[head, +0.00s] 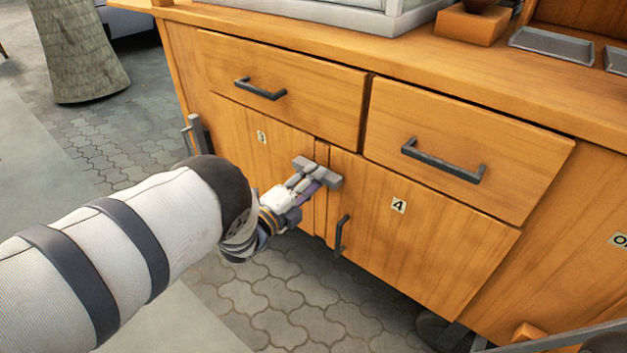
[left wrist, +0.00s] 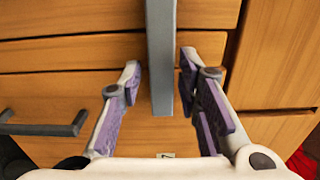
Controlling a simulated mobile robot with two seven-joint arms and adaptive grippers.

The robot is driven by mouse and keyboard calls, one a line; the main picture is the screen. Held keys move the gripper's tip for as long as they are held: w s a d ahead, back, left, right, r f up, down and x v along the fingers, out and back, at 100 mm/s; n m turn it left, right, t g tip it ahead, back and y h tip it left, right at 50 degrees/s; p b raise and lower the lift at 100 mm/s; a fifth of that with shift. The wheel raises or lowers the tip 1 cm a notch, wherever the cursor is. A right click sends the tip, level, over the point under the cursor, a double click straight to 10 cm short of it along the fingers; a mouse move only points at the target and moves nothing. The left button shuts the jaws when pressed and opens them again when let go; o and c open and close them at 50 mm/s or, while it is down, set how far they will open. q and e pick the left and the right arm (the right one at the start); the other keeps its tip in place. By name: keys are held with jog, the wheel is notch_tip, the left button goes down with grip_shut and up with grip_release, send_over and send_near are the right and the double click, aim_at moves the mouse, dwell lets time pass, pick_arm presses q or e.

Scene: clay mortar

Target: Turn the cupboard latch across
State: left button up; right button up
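The latch (head: 330,178) is a grey bar on the front of the wooden cupboard (head: 425,255), near the seam beside door 4. It lies roughly level, in line with the drawer edges. In the left wrist view the latch (left wrist: 162,55) runs down between my fingers. My left gripper (head: 308,183) is at the latch; its fingers (left wrist: 160,82) stand apart on both sides of the bar, with visible gaps, the right one smaller. Part of the latch is hidden behind the fingers in the head view. My right gripper is not in view.
Two drawers with dark handles (head: 442,160) sit above the latch. Door 4 has a dark upright handle (head: 341,235) just below the gripper. Trays (head: 552,42) and a wooden block (head: 470,25) stand on top. Paved floor (head: 290,300) is below.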

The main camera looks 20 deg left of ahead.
pick_arm(q)
jog(key=v, duration=1.2)
